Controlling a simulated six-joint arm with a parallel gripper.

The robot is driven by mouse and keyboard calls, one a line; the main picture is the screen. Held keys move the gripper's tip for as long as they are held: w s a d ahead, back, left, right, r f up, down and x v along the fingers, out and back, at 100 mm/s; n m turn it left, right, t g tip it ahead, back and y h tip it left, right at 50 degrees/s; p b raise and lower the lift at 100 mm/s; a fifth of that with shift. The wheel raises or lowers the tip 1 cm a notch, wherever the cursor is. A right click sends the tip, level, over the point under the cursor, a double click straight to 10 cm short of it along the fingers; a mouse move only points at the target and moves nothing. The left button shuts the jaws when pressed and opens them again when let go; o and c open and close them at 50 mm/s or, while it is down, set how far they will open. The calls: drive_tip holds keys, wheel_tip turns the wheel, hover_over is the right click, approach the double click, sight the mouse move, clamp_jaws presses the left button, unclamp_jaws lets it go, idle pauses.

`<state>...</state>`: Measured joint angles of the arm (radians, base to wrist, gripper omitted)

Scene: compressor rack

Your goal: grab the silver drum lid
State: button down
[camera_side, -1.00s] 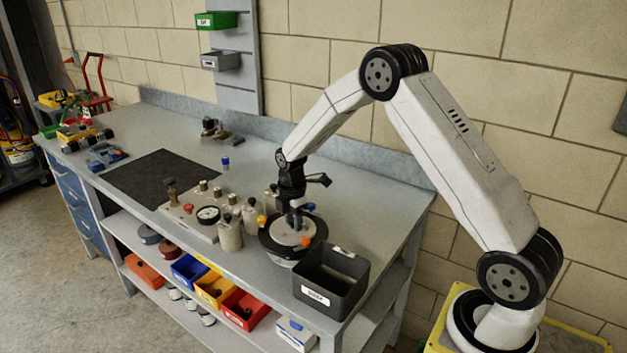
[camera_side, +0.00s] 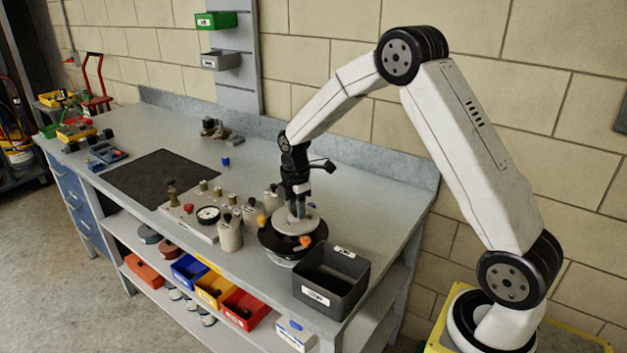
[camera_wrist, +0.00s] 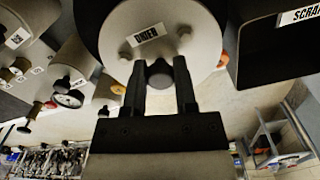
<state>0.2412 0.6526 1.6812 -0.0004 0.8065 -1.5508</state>
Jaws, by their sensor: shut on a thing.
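The silver drum lid (camera_side: 312,222) is a round pale disc with a central knob. It sits a little above the black-rimmed drum (camera_side: 268,243) near the bench's front right and looks raised clear of it. In the wrist view the lid (camera_wrist: 185,18) fills the top middle and carries a label that seems to read "DRIER". My gripper (camera_side: 297,212) points down at the lid. In the wrist view my gripper (camera_wrist: 160,68) has its two fingers closed on either side of the dark knob. The lid hides most of the drum's inside.
A black scrap bin (camera_side: 331,283) stands close to the drum, at the bench's front right edge. Grey cylinders (camera_side: 229,235) and a gauge panel (camera_side: 190,222) stand to the left. A dark mat (camera_side: 160,180) lies farther left. The bench behind the drum is clear.

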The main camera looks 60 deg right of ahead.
sight(307, 223)
drive_tip(key=s+r, duration=0.2)
drive_tip(key=r, duration=0.1)
drive_tip(key=s+r, duration=0.1)
drive_tip(key=shift+s+a+r, duration=0.25)
drive_tip(key=shift+a, duration=0.1)
drive_tip(key=s+a+r, duration=0.1)
drive_tip(key=s+r, duration=0.3)
drive_tip(key=s, duration=0.5)
drive_tip(key=shift+a, duration=0.4)
